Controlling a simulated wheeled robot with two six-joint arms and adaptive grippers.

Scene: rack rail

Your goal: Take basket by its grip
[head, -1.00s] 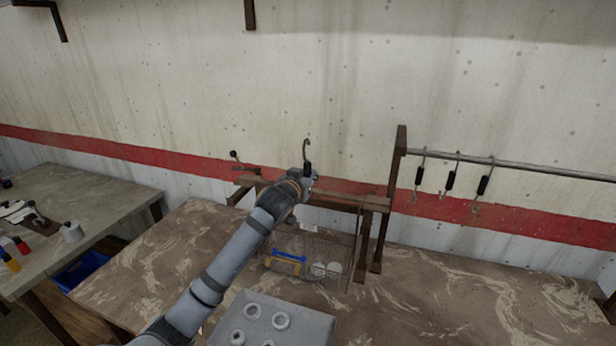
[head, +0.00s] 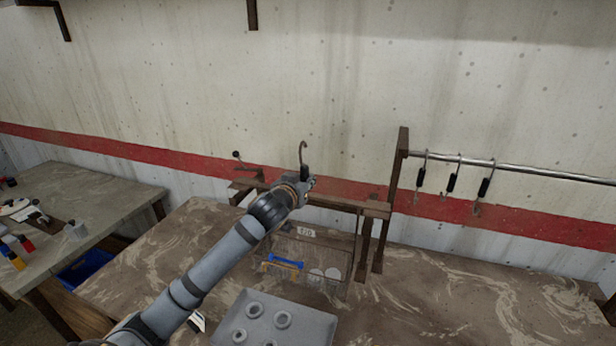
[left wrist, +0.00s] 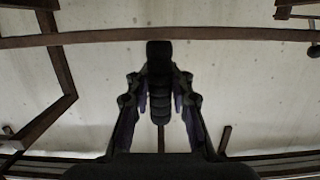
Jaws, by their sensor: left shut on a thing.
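A wire basket (head: 335,258) stands in front of the wooden rack on the table, with a small label on its rim. A blue and orange item and white round pieces show inside it. My left gripper (head: 306,181) is above the basket, level with the rack's low beam. It is shut on a black grip, whose upright metal hook (head: 303,152) rises above the fingers. In the left wrist view the ribbed black grip (left wrist: 160,85) stands between both fingers. I cannot tell whether the grip joins the basket, as my arm hides that part. My right gripper is out of view.
Several hooks with black grips (head: 452,182) hang from a metal rail (head: 520,172) at the right. A side table (head: 100,190) stands at the left. The table's right part is clear.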

